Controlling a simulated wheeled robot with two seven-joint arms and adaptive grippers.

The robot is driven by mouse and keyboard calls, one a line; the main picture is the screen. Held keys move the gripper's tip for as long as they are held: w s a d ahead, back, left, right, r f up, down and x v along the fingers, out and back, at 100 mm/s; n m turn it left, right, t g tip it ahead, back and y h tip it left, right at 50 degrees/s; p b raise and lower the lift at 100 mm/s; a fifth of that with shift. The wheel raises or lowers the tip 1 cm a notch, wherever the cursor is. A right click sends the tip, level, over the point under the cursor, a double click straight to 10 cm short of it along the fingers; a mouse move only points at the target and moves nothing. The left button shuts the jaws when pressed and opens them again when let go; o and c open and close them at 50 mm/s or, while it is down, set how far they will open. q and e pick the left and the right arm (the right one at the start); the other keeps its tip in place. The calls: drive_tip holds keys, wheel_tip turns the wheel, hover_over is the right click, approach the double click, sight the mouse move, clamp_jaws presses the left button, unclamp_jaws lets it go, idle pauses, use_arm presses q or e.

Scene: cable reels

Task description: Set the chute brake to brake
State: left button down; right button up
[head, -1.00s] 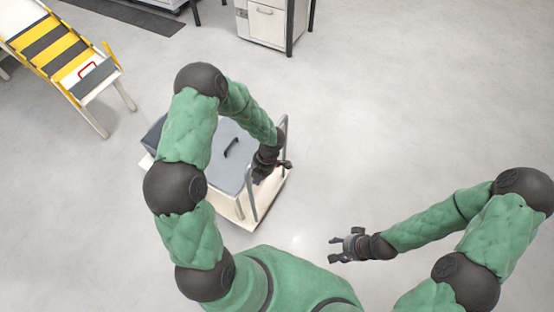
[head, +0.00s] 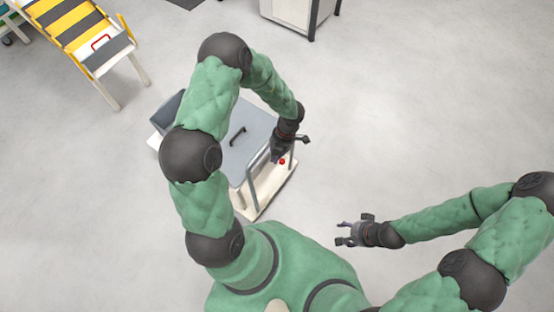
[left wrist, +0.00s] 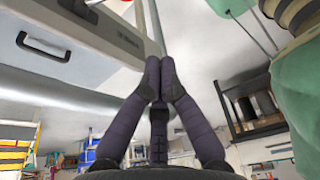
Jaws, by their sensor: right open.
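A red knob (head: 282,161) shows at the right side of the grey-topped cart (head: 228,160), just below my left gripper (head: 281,155). I cannot tell whether it is the chute brake. My left gripper is at the cart's right side; its fingertips meet in the left wrist view (left wrist: 160,65), in front of a grey tube (left wrist: 80,86), and nothing shows between them. A yellow-and-black striped chute (head: 65,22) stands at the upper left, with a red handle (head: 101,43) near its lower end. My right gripper (head: 345,232) is open and empty, away from everything.
The cart has a black handle (head: 237,135) on its top and a dark grey bin (head: 170,110) on its left. A white cabinet (head: 290,12) stands at the top. The grey floor (head: 420,110) is clear on the right.

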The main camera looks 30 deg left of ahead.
sight(282, 161)
use_arm(q)
drive_tip(key=d+b+x, duration=0.1)
drive_tip(key=b+x, duration=0.3)
drive_tip(key=x, duration=0.6)
drive_tip(key=w, duration=0.1)
drive_tip(key=w+r, duration=0.1)
drive_tip(key=w, duration=0.2)
drive_tip(key=shift+d+r+b, duration=0.2)
drive_tip(key=shift+r+b, duration=0.1)
drive_tip(key=shift+b, duration=0.1)
drive_tip(key=shift+s, duration=0.1)
